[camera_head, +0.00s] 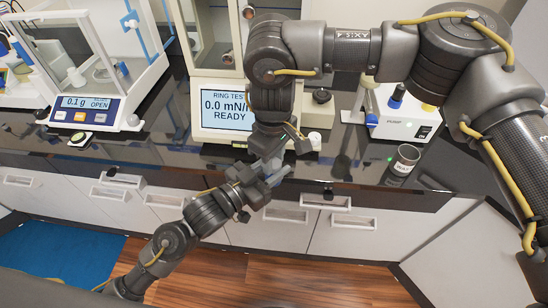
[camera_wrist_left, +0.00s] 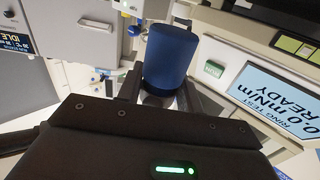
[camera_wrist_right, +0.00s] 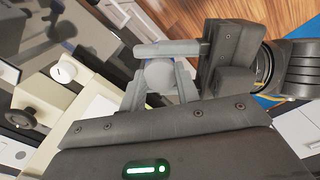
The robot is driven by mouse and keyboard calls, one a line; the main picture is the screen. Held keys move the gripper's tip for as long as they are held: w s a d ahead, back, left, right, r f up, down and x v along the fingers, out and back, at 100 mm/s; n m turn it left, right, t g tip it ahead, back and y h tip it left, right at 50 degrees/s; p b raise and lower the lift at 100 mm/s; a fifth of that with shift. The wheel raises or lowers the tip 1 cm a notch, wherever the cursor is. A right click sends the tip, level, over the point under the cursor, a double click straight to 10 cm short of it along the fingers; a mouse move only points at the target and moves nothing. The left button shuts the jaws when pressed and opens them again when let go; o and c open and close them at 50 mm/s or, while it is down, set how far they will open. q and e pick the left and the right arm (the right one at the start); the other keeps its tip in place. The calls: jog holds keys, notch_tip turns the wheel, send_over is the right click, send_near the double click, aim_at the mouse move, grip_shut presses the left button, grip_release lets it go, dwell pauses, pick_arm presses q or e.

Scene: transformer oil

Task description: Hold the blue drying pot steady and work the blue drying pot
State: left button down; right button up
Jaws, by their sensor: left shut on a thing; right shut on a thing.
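The blue drying pot (camera_wrist_left: 168,58) shows as a plain dark blue cylinder in the left wrist view. My left gripper (camera_wrist_left: 158,98) is shut on it, with one finger on each side near its lower end. In the head view my left gripper (camera_head: 272,176) and my right gripper (camera_head: 266,150) meet in front of the counter edge, and they hide the pot there. In the right wrist view my right gripper (camera_wrist_right: 160,88) is shut on a pale round part (camera_wrist_right: 160,73) between its fingers.
The ring test instrument (camera_head: 225,112) reads 0.0 mN/m, READY, just behind the grippers. A balance (camera_head: 90,108) stands at the left, a pump unit (camera_head: 402,115) at the right. A metal cup (camera_head: 403,160) stands near the counter's front edge. Drawers (camera_head: 350,235) line the front below.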

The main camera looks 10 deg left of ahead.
jog(key=o, duration=1.1)
jog(key=shift+r, duration=2.3)
notch_tip(320, 180, up, 3)
jog(key=shift+f+m, duration=0.1)
jog(key=shift+m, duration=1.1)
jog(key=shift+s+r+m, duration=0.1)
jog(key=shift+r+m, duration=0.2)
jog(key=shift+r, duration=0.05)
jog(key=shift+f, duration=4.05)
